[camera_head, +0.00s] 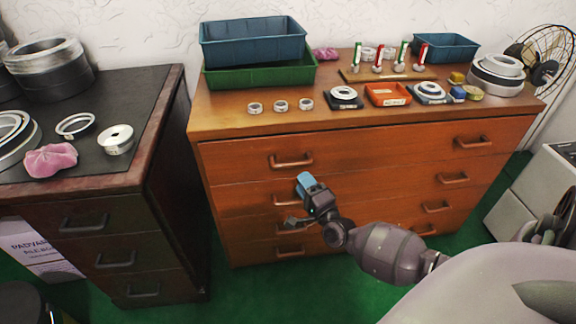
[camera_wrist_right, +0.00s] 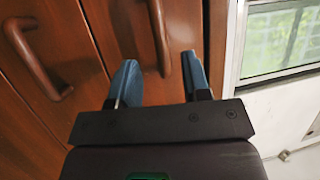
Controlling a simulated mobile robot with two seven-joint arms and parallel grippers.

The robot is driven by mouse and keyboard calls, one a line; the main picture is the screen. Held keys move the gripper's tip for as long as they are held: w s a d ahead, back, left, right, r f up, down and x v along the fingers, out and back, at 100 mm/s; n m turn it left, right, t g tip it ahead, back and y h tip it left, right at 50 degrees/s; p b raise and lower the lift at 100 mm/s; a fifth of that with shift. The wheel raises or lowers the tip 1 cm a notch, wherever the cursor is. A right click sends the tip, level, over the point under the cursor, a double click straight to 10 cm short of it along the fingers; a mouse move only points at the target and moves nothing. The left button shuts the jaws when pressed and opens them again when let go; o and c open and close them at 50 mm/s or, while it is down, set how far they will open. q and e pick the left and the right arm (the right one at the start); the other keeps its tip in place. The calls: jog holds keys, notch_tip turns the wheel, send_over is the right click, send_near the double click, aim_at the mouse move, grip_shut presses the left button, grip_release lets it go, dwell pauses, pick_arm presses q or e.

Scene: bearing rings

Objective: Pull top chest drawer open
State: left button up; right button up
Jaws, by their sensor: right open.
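The wooden chest (camera_head: 370,150) stands against the wall, its drawers shown closed. The top drawer's left handle (camera_head: 291,162) is a dark brown bar, just above my right gripper (camera_head: 308,182) in the head view. My right gripper is open, with blue fingertips pointing at the drawer front. In the right wrist view, the handle (camera_wrist_right: 161,40) lies ahead of the gap between the fingers (camera_wrist_right: 160,75), nearer the right finger. I cannot tell whether they touch it. A lower drawer's handle (camera_wrist_right: 35,60) shows at the left there. My left gripper is not in view.
Blue and green bins (camera_head: 255,60), small rings and trays stand on the chest top. A dark cabinet (camera_head: 120,200) with rings and a pink cloth (camera_head: 50,160) stands at the left. The green floor (camera_head: 290,295) in front of the chest is clear.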

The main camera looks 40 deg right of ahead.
aim_at(289, 165)
jog(key=b+x, duration=0.1)
jog(key=x, duration=0.7)
jog(key=shift+a, duration=0.1)
grip_shut()
